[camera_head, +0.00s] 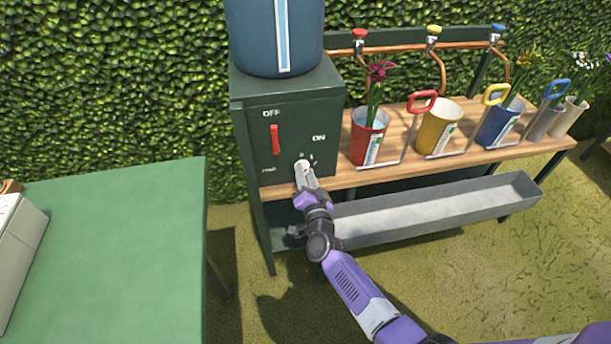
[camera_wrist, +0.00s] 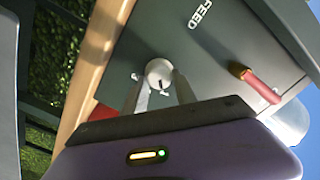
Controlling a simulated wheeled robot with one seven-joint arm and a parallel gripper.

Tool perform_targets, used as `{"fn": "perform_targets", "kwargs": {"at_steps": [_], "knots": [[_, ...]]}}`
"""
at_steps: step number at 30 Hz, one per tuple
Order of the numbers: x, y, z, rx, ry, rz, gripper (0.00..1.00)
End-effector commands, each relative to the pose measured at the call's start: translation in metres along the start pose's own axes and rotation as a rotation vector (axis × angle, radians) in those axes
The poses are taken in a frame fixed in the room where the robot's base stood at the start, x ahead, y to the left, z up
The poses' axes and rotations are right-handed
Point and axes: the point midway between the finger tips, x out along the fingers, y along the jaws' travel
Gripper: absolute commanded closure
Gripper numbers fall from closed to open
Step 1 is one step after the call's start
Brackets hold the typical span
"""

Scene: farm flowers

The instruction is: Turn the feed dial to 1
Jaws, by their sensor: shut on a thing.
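The feed dial is a small round white knob (camera_wrist: 159,72) with a dark mark, on the front of a dark green box (camera_head: 288,118). Small markings stand around the knob, too small to read surely. The word FEED (camera_wrist: 201,14) shows on the panel. Where the dial's mark points cannot be told surely.
A red lever (camera_head: 275,139) sits above the dial, between OFF and ON labels; it also shows in the wrist view (camera_wrist: 262,87). A blue tank (camera_head: 275,38) stands on the box. Colored buckets line the wooden bench (camera_head: 400,158). A grey trough (camera_head: 440,210) lies below.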

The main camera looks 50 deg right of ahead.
Motion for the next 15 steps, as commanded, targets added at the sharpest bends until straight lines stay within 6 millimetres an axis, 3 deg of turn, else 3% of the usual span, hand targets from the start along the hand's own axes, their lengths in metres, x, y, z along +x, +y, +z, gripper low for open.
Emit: {"fn": "perform_targets", "kwargs": {"at_steps": [14,15], "knots": [[-0.0005,0.0005,0.0004,0.017,-0.001,0.001,1.00],[-0.0005,0.0005,0.0004,0.017,-0.001,0.001,0.63]]}}
